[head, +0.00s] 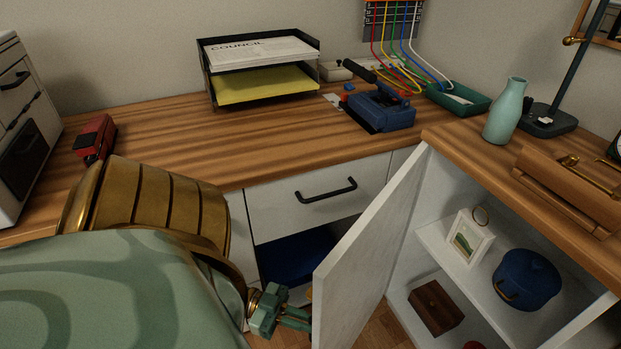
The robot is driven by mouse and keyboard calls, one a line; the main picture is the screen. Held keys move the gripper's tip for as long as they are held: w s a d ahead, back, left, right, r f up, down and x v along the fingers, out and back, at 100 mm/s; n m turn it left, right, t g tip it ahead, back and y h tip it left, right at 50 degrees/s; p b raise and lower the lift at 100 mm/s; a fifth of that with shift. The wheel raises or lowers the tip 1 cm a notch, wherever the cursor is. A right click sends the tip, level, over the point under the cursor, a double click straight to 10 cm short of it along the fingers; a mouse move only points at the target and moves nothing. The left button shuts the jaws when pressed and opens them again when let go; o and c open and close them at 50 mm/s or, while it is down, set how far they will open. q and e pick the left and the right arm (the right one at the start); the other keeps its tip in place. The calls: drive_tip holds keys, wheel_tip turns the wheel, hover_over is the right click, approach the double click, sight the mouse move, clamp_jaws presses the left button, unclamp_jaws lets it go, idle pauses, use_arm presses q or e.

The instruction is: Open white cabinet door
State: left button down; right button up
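The white cabinet door (368,248) stands swung open from the cabinet under the right counter, its free edge toward me. Inside, white shelves (448,254) hold a framed picture, a blue pot and a brown wooden box. My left gripper (296,317) is low in the head view, just left of the door's free edge, on its outer side. Its green fingers point toward the door. Their tips are small and close to the edge, so contact and opening are unclear. The door's handle is not visible. My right gripper is out of view.
A white drawer (318,198) with a black handle is left of the door, above a dark blue thing (295,257). The wooden counter (165,145) holds a paper tray (262,72) and a blue device (380,108). A green vase (505,110) and wooden case (570,190) stand right.

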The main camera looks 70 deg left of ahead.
use_arm(q)
drive_tip(key=shift+w+a+r, duration=0.15)
drive_tip(key=shift+w+a, duration=0.3)
drive_tip(key=shift+w, duration=0.05)
drive_tip(key=c, duration=1.7)
unclamp_jaws()
drive_tip(key=shift+c, duration=0.2)
drive_tip(key=shift+o, duration=1.1)
drive_tip(key=shift+w, duration=0.15)
drive_tip(key=shift+d, duration=0.1)
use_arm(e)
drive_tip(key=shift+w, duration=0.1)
use_arm(q)
drive_tip(key=shift+s+d, duration=0.1)
drive_tip(key=shift+s, duration=0.1)
